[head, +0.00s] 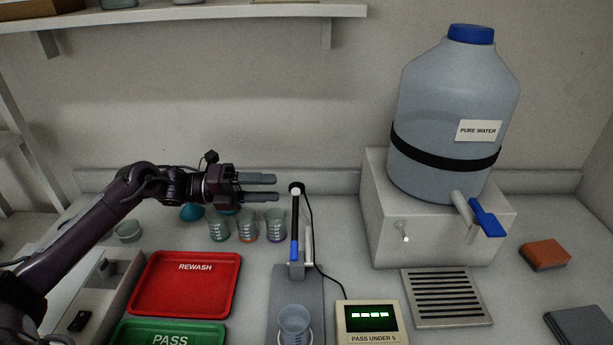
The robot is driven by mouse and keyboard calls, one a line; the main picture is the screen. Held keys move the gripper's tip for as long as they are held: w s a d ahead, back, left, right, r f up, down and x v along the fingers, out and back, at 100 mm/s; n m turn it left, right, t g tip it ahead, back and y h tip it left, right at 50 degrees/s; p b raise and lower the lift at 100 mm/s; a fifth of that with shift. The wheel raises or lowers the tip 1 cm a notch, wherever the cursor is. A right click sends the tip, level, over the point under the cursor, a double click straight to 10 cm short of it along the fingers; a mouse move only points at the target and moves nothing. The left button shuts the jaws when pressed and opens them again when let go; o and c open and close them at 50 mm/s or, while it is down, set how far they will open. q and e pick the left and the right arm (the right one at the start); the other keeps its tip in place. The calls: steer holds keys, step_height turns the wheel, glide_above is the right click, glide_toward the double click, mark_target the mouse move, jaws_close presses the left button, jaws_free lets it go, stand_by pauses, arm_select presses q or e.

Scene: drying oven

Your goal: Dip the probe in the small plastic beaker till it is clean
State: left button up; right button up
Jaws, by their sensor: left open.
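The probe (295,222), black with a blue lower part, stands upright at its stand (308,245), with a black cable from its top. A translucent plastic beaker (293,321) sits on the stand's grey base in front of the probe, at the bottom of the view. The probe's lower tip is hard to make out. My left gripper (278,188) is open and empty, its fingers pointing right, just left of the probe's top; they appear apart from it. My right gripper is not in view.
Several small beakers (248,227) stand behind the red REWASH tray (187,314). A green PASS tray (220,331) lies in front. A meter (367,318) sits right of the stand. A PURE WATER jug (445,130) stands behind a drain grate (447,322).

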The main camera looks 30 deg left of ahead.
mark_target(297, 189)
arm_select(q)
steer(key=p+x, duration=0.2)
steer(key=x, duration=0.4)
steer(key=shift+s+d+r, duration=0.15)
steer(key=shift+d, duration=0.3)
jaws_close()
